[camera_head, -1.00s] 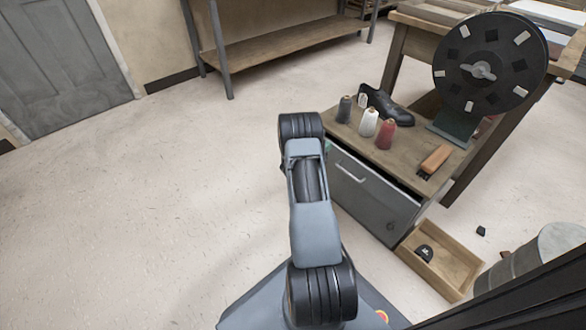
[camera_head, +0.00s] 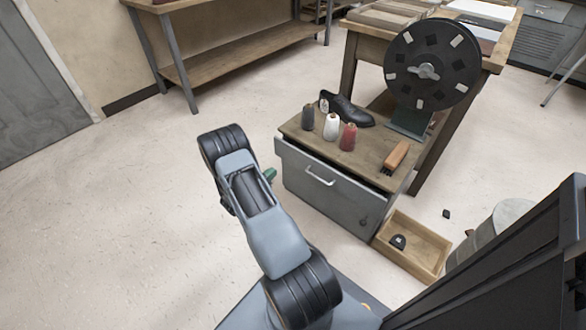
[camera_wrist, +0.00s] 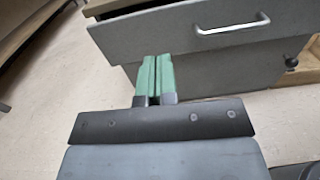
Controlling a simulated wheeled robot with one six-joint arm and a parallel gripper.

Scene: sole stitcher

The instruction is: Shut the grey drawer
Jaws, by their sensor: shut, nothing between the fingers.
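The grey drawer (camera_head: 345,199) is in the wooden-topped cabinet right of my arm. Its front stands out from under the top, with a dark gap along the upper edge, so it is partly open. A pale bar handle (camera_head: 320,177) is on its front. My gripper (camera_head: 269,174) shows as a green tip just left of the drawer, partly hidden by my arm. In the wrist view its green fingers (camera_wrist: 155,75) are shut and empty, pointing towards the drawer front (camera_wrist: 185,32), left of and below the handle (camera_wrist: 233,25). I cannot tell whether they touch it.
Thread spools (camera_head: 331,127), a black shoe (camera_head: 347,110) and a brush (camera_head: 396,157) stand on the cabinet top (camera_head: 355,160). A black wheel (camera_head: 431,64) stands behind. An open wooden box (camera_head: 428,251) sits on the floor at right, near a grey drum (camera_head: 510,220). The floor at left is clear.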

